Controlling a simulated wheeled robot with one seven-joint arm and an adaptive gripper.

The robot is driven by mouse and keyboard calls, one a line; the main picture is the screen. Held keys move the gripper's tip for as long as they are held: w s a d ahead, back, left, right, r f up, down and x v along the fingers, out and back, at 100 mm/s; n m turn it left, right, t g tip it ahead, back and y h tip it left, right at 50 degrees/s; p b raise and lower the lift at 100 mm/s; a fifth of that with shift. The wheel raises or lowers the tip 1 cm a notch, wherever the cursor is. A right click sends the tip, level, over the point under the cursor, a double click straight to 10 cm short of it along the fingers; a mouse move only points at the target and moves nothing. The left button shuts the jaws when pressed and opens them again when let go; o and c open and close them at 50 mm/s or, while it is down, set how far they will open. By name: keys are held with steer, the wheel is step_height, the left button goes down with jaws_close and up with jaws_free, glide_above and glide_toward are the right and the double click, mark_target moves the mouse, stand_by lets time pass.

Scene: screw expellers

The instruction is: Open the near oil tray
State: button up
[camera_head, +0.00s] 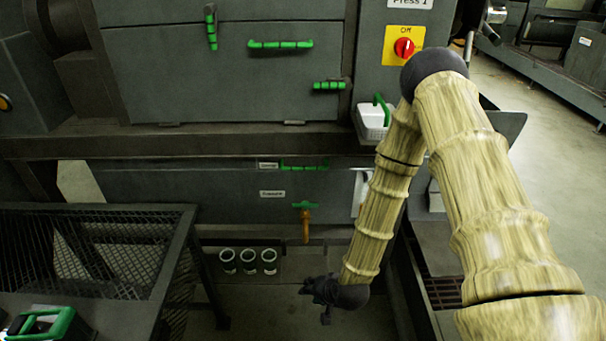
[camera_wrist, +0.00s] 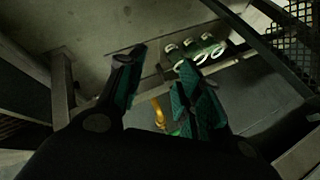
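Under the press, a long grey tray front (camera_head: 225,183) carries a green bar handle (camera_head: 305,167) along its top edge and small labels too small to read surely. It looks closed. Below the handle is an orange tap (camera_head: 305,226) with a green lever (camera_head: 305,205). My gripper (camera_head: 322,291) hangs low, below and to the right of the tap, apart from the handle. In the wrist view, my gripper (camera_wrist: 164,62) has its two teal-padded fingers spread with nothing held between them. The orange tap (camera_wrist: 158,113) shows beyond and between the fingers.
Several white-rimmed cups (camera_head: 249,261) stand low, left of my gripper; they also show in the wrist view (camera_wrist: 193,48). A dark mesh-topped frame (camera_head: 110,250) stands at left. A white basket (camera_head: 372,121) sits at the press's right. Floor below my gripper looks clear.

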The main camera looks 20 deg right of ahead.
steer(key=w+d+r+m+t+b, duration=0.15)
steer(key=w+r, duration=0.25)
steer(key=w, duration=0.4)
steer(key=w+d+r+m+t+b, duration=0.1)
steer(key=w+d+r+m+t, duration=0.15)
steer(key=w+r, duration=0.35)
steer(key=m+t+b, duration=0.1)
steer(key=m+t, duration=0.4)
steer(key=m, duration=0.1)
glide_toward(305, 169)
steer(key=shift+n+h, duration=0.3)
steer(key=x, duration=1)
steer(key=shift+w+a, duration=0.25)
steer(key=shift+w, duration=0.15)
jaws_close()
